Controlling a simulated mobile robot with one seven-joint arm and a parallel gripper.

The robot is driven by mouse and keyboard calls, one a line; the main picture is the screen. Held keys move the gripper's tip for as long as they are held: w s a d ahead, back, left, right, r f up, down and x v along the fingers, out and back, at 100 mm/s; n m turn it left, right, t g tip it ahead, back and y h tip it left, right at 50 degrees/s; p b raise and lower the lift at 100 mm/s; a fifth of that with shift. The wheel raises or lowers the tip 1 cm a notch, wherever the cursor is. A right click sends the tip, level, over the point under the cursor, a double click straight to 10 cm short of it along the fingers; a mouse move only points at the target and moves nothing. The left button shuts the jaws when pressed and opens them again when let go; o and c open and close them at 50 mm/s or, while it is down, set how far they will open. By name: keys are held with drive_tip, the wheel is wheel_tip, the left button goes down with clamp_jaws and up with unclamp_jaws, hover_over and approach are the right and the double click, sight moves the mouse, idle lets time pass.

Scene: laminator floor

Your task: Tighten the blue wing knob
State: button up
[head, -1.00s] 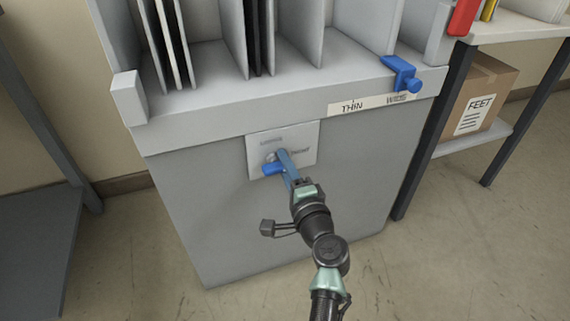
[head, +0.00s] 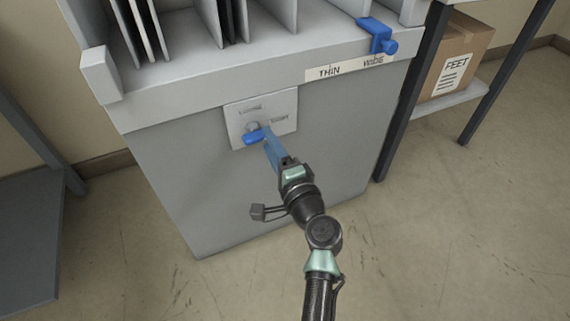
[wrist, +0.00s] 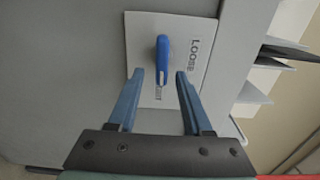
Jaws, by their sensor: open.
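The blue wing knob (head: 252,137) sits on a pale square plate (head: 285,107) on the front of the grey cabinet. In the wrist view the knob (wrist: 162,56) stands lengthwise up the picture, beside the word "LOOSE". A second label below it is partly hidden; only its last letters show. My gripper (head: 267,138) is at the plate, close to the knob in the head view. In the wrist view my gripper (wrist: 159,75) is open, its two blue fingers apart, with the knob's lower end in line with the gap between them. Contact cannot be told.
The cabinet top (head: 190,65) holds upright dividers and a strip (head: 350,68) marked "THIN" and "WIDE". A blue clamp (head: 377,37) sits on its front edge. A shelf with a cardboard box (head: 455,55) stands right; a dark low surface (head: 30,235) is left. Floor is clear at right.

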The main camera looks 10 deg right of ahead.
drive_tip(key=p+v, duration=0.2)
drive_tip(key=v, duration=0.7)
drive_tip(key=shift+s, duration=0.2)
